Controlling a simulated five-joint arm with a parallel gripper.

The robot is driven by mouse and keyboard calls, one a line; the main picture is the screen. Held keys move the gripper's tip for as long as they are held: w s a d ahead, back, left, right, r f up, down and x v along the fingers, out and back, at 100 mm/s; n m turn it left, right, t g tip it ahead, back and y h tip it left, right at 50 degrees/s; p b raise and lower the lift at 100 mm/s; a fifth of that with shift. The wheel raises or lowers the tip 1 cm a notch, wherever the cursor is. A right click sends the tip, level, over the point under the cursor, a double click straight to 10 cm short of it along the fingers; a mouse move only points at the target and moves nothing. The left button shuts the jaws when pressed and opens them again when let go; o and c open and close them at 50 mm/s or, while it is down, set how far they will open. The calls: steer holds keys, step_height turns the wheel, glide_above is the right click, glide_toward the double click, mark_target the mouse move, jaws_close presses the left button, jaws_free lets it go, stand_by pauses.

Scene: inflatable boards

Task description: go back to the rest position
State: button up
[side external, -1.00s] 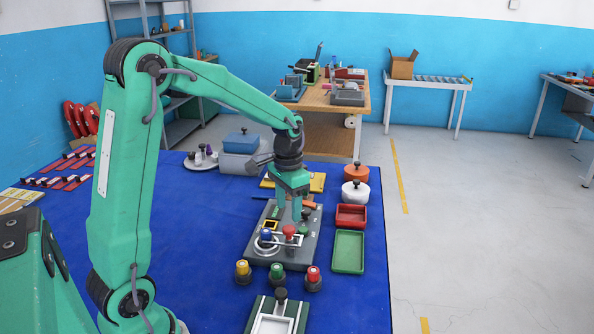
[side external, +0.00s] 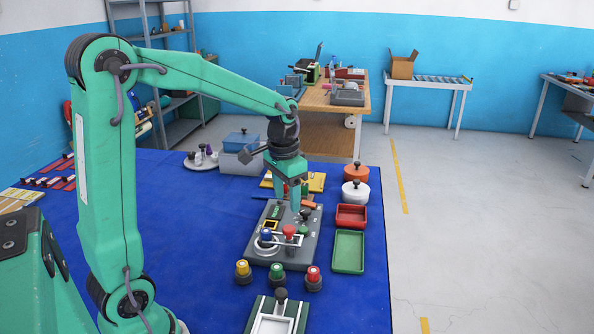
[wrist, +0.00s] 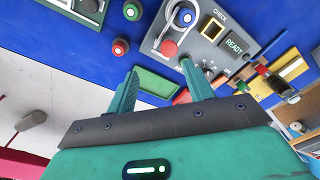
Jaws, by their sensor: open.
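My gripper (side external: 284,198) hangs pointing down above the far part of the grey control panel (side external: 306,235) in the side view. In the wrist view my gripper (wrist: 161,68) shows two green fingers spread apart with nothing between them. The panel (wrist: 212,55) carries a blue knob (side external: 266,236), a red knob (side external: 289,231) and a black knob (side external: 305,214). In the wrist view it shows the label CHECK and a green READY display (wrist: 234,45). One finger hides part of the panel there.
Yellow, green and red buttons (side external: 278,272) stand in front of the panel. A red tray (side external: 351,216), a green tray (side external: 348,252) and orange and white lidded pots (side external: 356,192) lie to its right.

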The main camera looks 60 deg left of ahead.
steer(key=s+d+r+t, duration=0.2)
steer(key=s+d+r, duration=0.1)
steer(key=s, duration=0.4)
steer(key=s+d+r+t, duration=0.3)
steer(key=s+d, duration=0.3)
steer(key=s, duration=0.2)
